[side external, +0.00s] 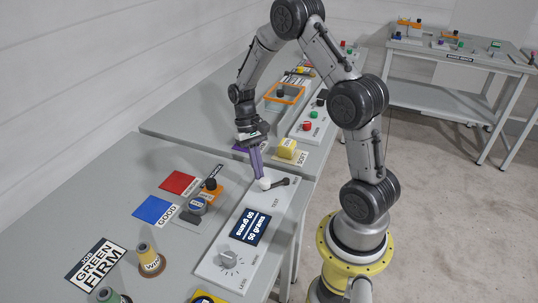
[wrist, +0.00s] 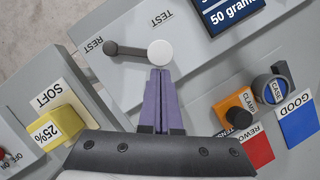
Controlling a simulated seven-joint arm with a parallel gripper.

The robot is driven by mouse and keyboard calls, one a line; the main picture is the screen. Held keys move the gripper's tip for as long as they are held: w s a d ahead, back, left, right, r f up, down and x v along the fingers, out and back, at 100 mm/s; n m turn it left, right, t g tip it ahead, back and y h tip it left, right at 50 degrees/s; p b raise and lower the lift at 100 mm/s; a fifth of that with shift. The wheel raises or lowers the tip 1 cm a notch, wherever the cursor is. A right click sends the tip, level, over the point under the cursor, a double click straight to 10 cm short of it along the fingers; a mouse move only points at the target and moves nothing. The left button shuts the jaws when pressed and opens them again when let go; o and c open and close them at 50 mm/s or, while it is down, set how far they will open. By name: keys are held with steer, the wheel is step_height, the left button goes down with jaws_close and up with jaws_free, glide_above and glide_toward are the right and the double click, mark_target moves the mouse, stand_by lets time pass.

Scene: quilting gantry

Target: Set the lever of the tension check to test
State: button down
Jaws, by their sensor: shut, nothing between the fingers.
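The tension check is a light grey panel (side external: 222,262) with a lever (side external: 280,182) near its far end. The lever is a dark bar with a round white end and a dark end. In the wrist view the dark bar (wrist: 132,50) lies left of the white end, its dark end beside the REST label (wrist: 94,45). The TEST label (wrist: 161,19) is above the white end. My gripper (side external: 259,174) has purple fingers, shut and empty. In the wrist view its fingertips (wrist: 159,72) are right at the white end; I cannot tell if they touch.
The panel has a display (side external: 250,227) reading 50 grams and a knob (side external: 228,258). A yellow block (side external: 286,148) by the SOFT label stands beyond the lever. An orange clamp (side external: 211,188) and blue (side external: 156,210) and red (side external: 180,183) patches lie left. Spools stand at the front.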

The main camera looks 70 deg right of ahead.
steer(key=w+d, duration=0.3)
steer(key=shift+w+r, duration=0.3)
steer(key=shift+r, duration=0.1)
steer(key=v, duration=0.9)
steer(key=shift+s, duration=0.25)
steer(key=shift+r, duration=0.1)
